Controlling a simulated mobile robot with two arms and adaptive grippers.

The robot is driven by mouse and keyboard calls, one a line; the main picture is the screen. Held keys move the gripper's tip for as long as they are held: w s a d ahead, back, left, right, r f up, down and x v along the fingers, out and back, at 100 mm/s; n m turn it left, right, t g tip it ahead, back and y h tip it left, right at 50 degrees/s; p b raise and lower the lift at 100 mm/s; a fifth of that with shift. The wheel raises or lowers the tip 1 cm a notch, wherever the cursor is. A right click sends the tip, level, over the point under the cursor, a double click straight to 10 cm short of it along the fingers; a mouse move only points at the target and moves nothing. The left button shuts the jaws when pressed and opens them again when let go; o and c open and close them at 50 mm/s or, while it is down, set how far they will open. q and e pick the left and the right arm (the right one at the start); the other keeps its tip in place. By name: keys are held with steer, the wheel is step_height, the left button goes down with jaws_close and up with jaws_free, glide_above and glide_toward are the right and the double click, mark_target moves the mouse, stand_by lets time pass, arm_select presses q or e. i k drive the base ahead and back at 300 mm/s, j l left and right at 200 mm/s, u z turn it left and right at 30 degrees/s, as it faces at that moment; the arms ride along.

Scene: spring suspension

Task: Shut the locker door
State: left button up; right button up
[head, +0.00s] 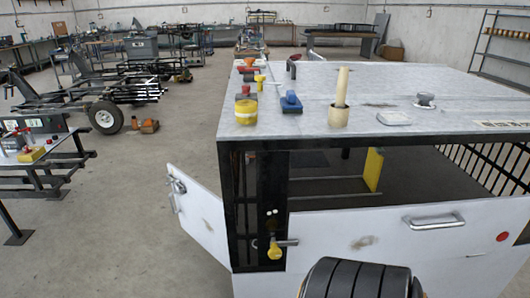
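A white door panel (203,222) stands swung out at the left of the metal-topped workbench cabinet. It carries a metal latch (177,184) near its upper left corner. A wide gap separates this outer edge from the cabinet. A second white panel (380,235) spans the lower front, with a metal handle (435,221) and a red dot (502,237). Above it the cabinet front is open and the inside shows. I cannot tell for sure which panel is the locker door. Neither of my grippers is in view.
A yellow-knobbed lever (275,249) sits on the black post. Bare floor (110,235) lies left. A wheeled trailer frame (95,100) stands behind.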

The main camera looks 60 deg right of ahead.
mark_target(200, 212)
steer(key=z, duration=1.45)
steer(key=i+j+z, duration=0.2)
steer(key=i+j, duration=0.2)
steer(key=i, duration=0.1)
